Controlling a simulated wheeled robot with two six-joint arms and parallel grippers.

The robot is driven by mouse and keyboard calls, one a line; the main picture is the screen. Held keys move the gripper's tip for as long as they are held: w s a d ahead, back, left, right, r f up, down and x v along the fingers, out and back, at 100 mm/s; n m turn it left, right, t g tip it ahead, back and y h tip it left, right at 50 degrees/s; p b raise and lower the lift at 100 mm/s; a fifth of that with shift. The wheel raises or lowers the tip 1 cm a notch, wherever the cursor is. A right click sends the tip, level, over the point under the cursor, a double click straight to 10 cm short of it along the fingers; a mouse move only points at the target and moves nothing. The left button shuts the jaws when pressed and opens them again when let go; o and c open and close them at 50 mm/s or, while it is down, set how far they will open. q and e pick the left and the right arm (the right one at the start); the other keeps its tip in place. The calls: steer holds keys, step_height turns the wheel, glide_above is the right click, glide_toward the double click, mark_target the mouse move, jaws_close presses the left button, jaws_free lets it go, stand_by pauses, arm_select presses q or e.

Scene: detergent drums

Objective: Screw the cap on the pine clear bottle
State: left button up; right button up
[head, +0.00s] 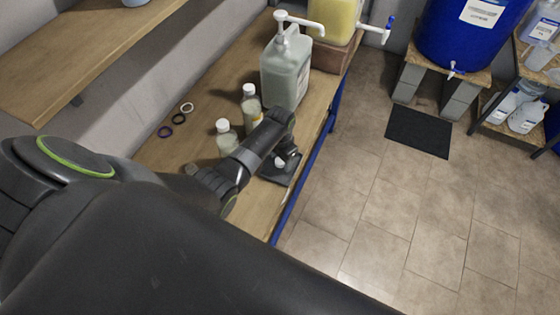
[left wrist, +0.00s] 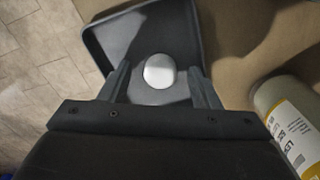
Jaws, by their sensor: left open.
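A round white cap (left wrist: 160,71) lies in a dark tray (left wrist: 112,36); the tray (head: 271,178) also shows at the bench's front edge in the head view. My left gripper (left wrist: 160,82) is open above the tray, with the cap between its two fingers in the picture; I cannot tell whether they touch it. Two small bottles with white tops, a nearer one (head: 227,142) and a farther one with a yellowish label (head: 250,107), stand upright beside my left arm. A yellow-labelled bottle (left wrist: 292,118) shows partly at the right in the left wrist view. I cannot read which is pine clear. My right gripper is not in view.
A large grey-green pump jug (head: 286,72) and a yellow container (head: 334,20) stand farther back on the wooden bench. Several small rings, one white (head: 187,108) and one purple (head: 165,132), lie near the wall. A blue drum (head: 465,35) stands across the open tiled floor.

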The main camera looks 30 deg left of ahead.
mark_target(280, 161)
arm_select(q)
steer(key=shift+c, duration=0.5)
steer(key=c, duration=1)
steer(key=shift+r+b, duration=0.4)
steer(key=shift+r, duration=4.65)
steer(key=shift+c, duration=0.2)
